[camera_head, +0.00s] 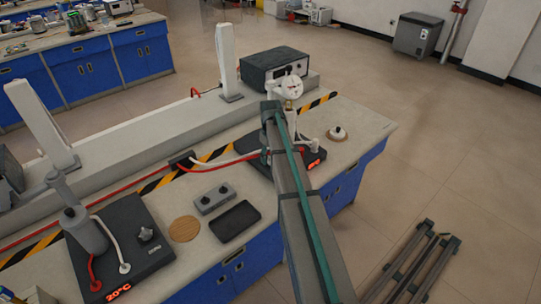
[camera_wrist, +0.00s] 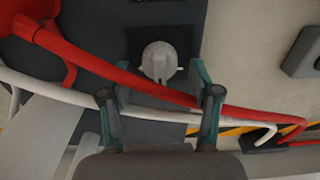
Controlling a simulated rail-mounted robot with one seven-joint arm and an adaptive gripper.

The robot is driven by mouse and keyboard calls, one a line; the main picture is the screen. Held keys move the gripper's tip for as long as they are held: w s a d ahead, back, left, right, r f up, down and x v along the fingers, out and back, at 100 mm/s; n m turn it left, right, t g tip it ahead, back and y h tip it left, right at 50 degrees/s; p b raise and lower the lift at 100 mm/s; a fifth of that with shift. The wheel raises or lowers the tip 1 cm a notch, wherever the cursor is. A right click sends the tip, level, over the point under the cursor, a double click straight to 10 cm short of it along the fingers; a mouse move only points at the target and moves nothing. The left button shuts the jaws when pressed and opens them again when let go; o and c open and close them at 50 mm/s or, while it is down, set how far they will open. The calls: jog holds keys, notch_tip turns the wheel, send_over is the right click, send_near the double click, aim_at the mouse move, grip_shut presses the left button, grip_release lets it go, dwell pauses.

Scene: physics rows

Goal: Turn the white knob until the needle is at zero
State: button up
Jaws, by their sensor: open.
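In the wrist view a white knob (camera_wrist: 160,62) with a ridged grip sits on a black square on a dark panel. My gripper (camera_wrist: 160,84) is open and empty, with one teal finger on each side of the knob's lower part. I cannot tell whether the fingers touch it. In the head view a round white dial (camera_head: 291,87) with small red marks stands behind the end of my arm; its needle is too small to read. In that view my arm covers much of the right dark unit (camera_head: 313,148), and my gripper cannot be made out.
A red hose (camera_wrist: 125,78) and a white hose (camera_wrist: 70,106) cross just below the knob. A second dark unit (camera_head: 120,240) with a 20°C display stands at left. A grey box (camera_head: 215,198), black pad (camera_head: 235,221) and round white item (camera_head: 337,133) lie on the bench.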

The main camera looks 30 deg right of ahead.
jog(key=shift+f, duration=0.2)
jog(key=c, duration=1.1)
jog(key=shift+c, duration=0.2)
jog(key=shift+m, duration=0.4)
jog(key=m, duration=0.2)
jog(key=shift+d+m+b, duration=0.1)
jog(key=shift+m+b, duration=0.2)
jog(key=shift+b, duration=0.1)
jog(key=m, duration=0.4)
jog(key=shift+d, duration=0.15)
jog(key=shift+m, duration=0.3)
